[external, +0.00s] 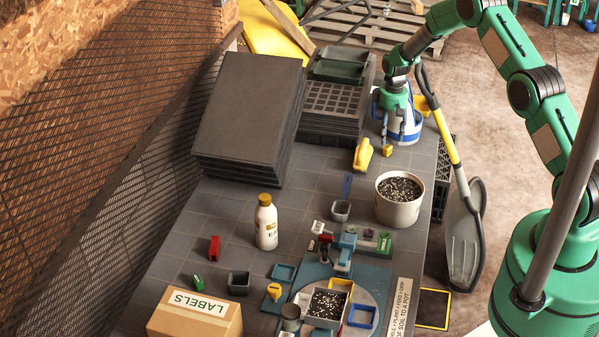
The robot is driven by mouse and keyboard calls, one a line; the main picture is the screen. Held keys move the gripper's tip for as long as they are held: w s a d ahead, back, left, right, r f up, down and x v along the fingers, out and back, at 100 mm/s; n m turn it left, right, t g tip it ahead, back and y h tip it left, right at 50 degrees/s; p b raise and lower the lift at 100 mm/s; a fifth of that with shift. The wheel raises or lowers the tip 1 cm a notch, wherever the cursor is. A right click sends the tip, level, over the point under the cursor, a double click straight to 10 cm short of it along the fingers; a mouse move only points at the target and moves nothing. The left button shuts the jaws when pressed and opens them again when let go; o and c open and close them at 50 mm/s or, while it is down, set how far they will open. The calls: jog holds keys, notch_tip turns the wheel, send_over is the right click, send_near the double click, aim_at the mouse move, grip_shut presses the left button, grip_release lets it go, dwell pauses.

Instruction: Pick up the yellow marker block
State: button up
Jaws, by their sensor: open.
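My gripper (389,134) is open and points down at the far right of the bench, in front of a white and blue container (405,128). A small yellow-orange block (387,151) sits on the bench just below the fingertips. I cannot tell whether the fingers touch it. A larger yellow piece (362,154) lies just left of it. The view is too small to tell which yellow thing is the marker block.
A pot of speckled soil (397,211) stands at the bench's right edge. Stacked black trays (335,113) fill the back. A white bottle (266,226), red piece (214,249), green piece (198,283) and labels box (195,316) stand left. Bare bench lies around the bottle.

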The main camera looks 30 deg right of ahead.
aim_at(388, 146)
jog(key=shift+f, duration=0.55)
jog(key=shift+a+f, duration=0.1)
jog(key=shift+f, duration=2.5)
jog(key=shift+w, duration=0.1)
jog(key=c, duration=1.2)
